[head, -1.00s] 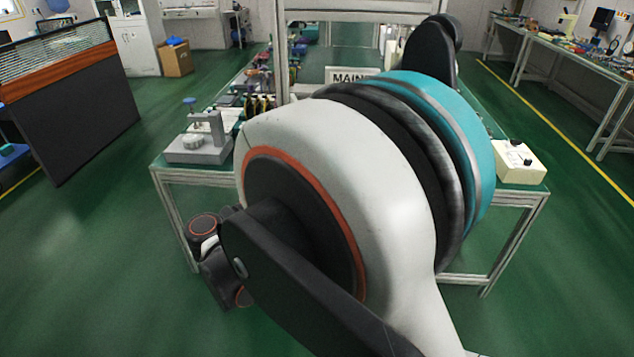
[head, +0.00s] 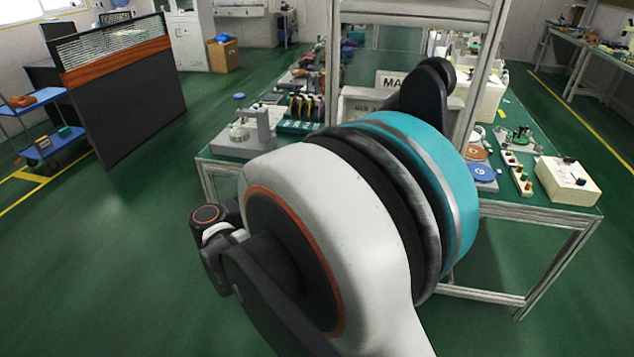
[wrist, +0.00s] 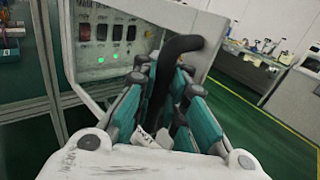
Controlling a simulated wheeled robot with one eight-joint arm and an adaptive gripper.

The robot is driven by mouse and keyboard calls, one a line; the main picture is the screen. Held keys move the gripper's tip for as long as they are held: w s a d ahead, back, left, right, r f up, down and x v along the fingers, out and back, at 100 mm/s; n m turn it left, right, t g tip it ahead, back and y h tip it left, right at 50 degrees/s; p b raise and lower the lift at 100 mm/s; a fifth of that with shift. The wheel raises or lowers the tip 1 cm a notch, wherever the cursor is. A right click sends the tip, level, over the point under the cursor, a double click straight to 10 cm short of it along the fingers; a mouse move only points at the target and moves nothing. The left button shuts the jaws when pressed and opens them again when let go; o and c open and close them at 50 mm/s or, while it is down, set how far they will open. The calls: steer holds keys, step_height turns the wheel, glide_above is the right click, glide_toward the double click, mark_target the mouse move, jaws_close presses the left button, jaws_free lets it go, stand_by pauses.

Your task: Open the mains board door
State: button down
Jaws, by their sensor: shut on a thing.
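The mains board shows in the wrist view as a pale grey box with a panel of dark switches (wrist: 108,33) and lit green lamps. A pale plate (wrist: 209,26), seemingly its door, stands to the right of the switches and appears at an angle to them. A black curved handle (wrist: 180,46) is in front of this plate. My gripper (wrist: 165,78), with teal and grey fingers, is shut on the handle. In the head view the board's sign (head: 391,80) and pale housing (head: 362,101) show partly; my arm hides the door, handle and gripper.
The board stands on a metal-framed workbench (head: 560,222). A grey press stand (head: 245,132) is on its left end; a cream control box (head: 567,181) is at its right corner. A dark partition (head: 128,100) stands left. Green floor is clear between.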

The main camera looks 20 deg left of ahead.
steer(key=c, duration=1.8)
jaws_free()
steer(key=shift+s+f, duration=0.1)
steer(key=shift+s, duration=0.2)
steer(key=shift+o, duration=1)
steer(key=shift+s+a, duration=0.1)
steer(key=shift+s, duration=0.1)
steer(key=shift+w, duration=0.2)
steer(key=v, duration=1.2)
